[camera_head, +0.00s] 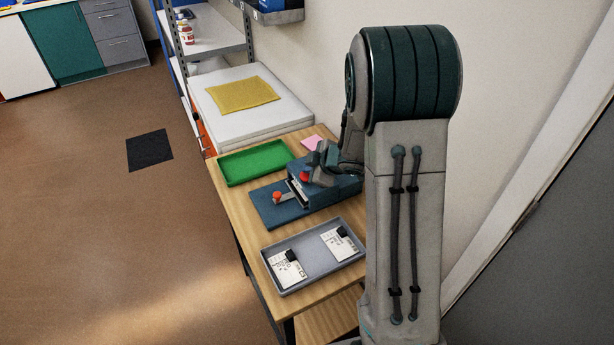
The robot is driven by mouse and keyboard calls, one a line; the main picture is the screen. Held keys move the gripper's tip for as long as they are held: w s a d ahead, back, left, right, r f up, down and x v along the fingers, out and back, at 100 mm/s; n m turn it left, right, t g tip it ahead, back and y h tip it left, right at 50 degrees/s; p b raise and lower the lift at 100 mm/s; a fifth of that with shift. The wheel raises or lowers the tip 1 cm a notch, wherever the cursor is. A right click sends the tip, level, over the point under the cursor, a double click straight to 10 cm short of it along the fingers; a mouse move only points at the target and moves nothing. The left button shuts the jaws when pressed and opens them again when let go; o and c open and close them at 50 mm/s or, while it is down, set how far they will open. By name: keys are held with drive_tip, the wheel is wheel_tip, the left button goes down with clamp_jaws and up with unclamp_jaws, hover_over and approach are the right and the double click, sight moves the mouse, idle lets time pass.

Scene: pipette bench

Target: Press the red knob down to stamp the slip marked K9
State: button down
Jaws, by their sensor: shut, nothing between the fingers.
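A blue stamping device (331,191) stands on the wooden table, on a flat blue base. A red knob (304,176) shows at its upper left, beside my gripper (313,174). A second, orange-red knob (277,196) sits lower on the front of the base. My gripper is shut and empty, close over the device; I cannot tell whether it touches the upper knob. Two white slips with black parts, one at the left (288,267) and one at the right (339,243), lie in the grey tray (311,273). Their print is too small to read as K9. My arm hides the device's right side.
A green tray (254,163) lies at the table's back left, and a pink pad (312,142) at the back. A white block with a yellow cloth (243,91) stands beyond. The wall is close on the right; open floor lies left.

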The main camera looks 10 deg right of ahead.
drive_tip(key=shift+f, duration=0.2)
drive_tip(key=shift+r, duration=0.1)
drive_tip(key=shift+r+p, duration=1.95)
drive_tip(key=shift+p, duration=0.15)
wheel_tip(320, 180, up, 6)
drive_tip(key=p, duration=0.6)
